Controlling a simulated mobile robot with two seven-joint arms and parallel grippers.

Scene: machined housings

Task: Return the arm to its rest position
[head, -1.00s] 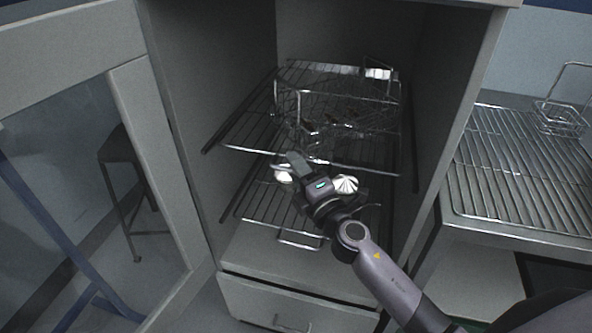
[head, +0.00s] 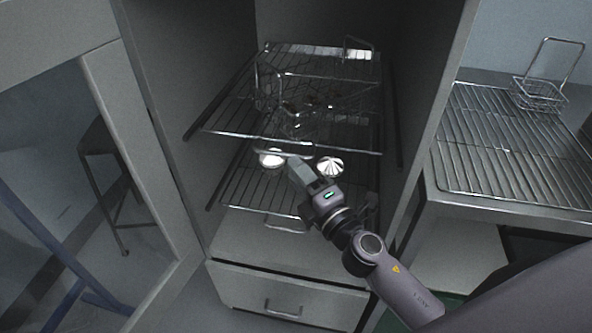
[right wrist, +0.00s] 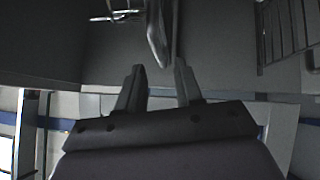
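My right arm (head: 400,285) reaches in from the lower right toward the open cabinet (head: 170,110). Its gripper (head: 299,170) is in front of the racks, beside the white fluted piece on the lower rack. In the right wrist view the two fingers (right wrist: 158,82) stand apart with nothing held between them. A bright metal part shows beyond the fingertips. My left gripper is not in view.
The upper wire rack (head: 225,115) holds a wire basket (head: 315,100). White pieces (head: 330,167) (head: 271,158) sit on the lower rack (head: 240,190). A drawer (head: 285,290) is below. A counter rack (head: 500,150) with a small basket (head: 540,95) stands right. A glass door (head: 150,160) stands open left.

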